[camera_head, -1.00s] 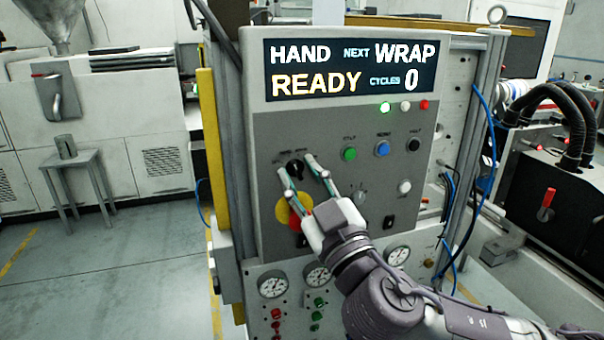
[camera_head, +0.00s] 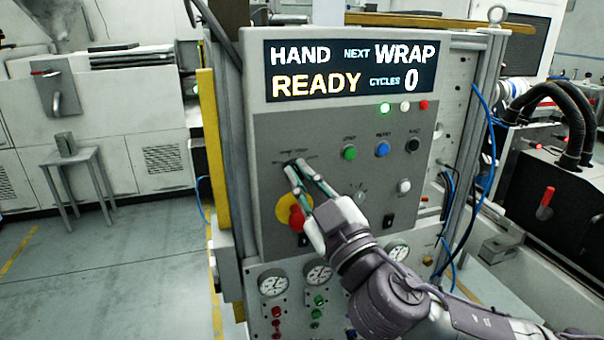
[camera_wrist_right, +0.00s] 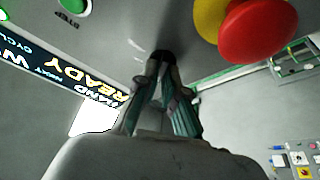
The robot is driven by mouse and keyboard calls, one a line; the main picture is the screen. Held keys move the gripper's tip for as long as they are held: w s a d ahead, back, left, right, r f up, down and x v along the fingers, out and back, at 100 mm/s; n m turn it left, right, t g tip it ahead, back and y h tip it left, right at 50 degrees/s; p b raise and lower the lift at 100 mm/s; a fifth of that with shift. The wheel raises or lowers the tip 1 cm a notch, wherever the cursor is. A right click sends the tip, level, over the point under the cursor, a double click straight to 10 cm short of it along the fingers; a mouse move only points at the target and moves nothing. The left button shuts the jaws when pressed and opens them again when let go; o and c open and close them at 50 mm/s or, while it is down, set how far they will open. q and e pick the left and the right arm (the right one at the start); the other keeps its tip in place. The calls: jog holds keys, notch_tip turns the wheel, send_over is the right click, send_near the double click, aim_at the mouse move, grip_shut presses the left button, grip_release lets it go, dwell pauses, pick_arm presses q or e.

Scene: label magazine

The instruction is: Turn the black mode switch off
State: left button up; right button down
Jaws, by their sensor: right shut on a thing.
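The black mode switch (camera_wrist_right: 161,56) is a small dark knob on the grey control panel (camera_head: 350,205), up and left of its middle. In the head view the fingers mostly hide it. My right gripper (camera_head: 295,168) reaches up to it from the lower right. In the right wrist view the fingertips (camera_wrist_right: 163,66) are closed together on the knob. The knob's pointing direction is hidden. The display (camera_head: 352,68) above reads HAND, NEXT WRAP, READY, CYCLES 0. My left gripper is not in view.
A red emergency button (camera_head: 297,217) on a yellow plate sits just below the fingers. Green (camera_head: 349,152), blue (camera_head: 382,149) and black (camera_head: 413,145) buttons lie to the right. A grey rotary knob (camera_head: 360,192) is near the gripper. Gauges (camera_head: 273,283) are below.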

jog(key=shift+r+n+g+y+p, duration=0.2)
jog(key=shift+n+g+y+p, duration=0.15)
jog(key=shift+n+p, duration=0.45)
jog(key=n+g+p, duration=0.1)
jog(key=n+p, duration=0.1)
jog(key=n+g+y+p, duration=0.1)
jog(key=n+p, duration=0.1)
jog(key=n, duration=0.1)
jog(key=shift+d+r, duration=0.1)
jog(key=shift+n+g+p, duration=0.35)
jog(key=shift+n+p, duration=0.75)
jog(key=shift+f+n+p, duration=0.2)
jog(key=shift+n+p, duration=0.1)
jog(key=shift+p, duration=0.05)
jog(key=c, duration=1.3)
grip_release()
